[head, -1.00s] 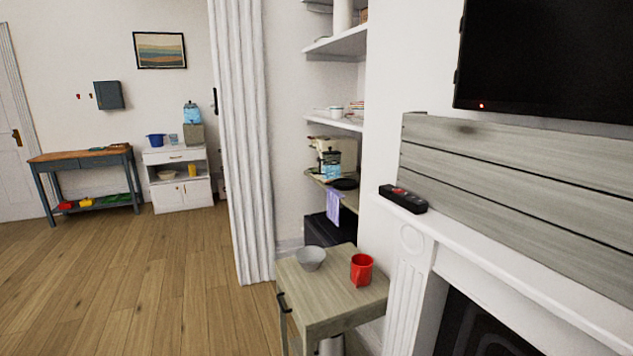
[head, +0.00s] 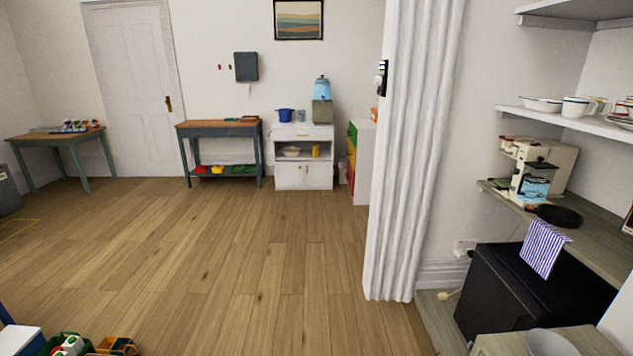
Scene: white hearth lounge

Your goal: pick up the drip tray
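I cannot pick out a drip tray for certain. A cream coffee machine (head: 556,160) stands on the wooden shelf at the right, with a clear bluish container at its front. A black, round, shallow pan-like item (head: 558,216) lies on the shelf in front of the machine; I cannot tell whether it is the tray. Neither of my grippers shows in the head view.
A striped cloth (head: 545,248) hangs from the shelf edge over a black cabinet (head: 500,300). Crates with small items (head: 68,346) sit at the bottom left. The wooden floor (head: 220,260) is largely clear.

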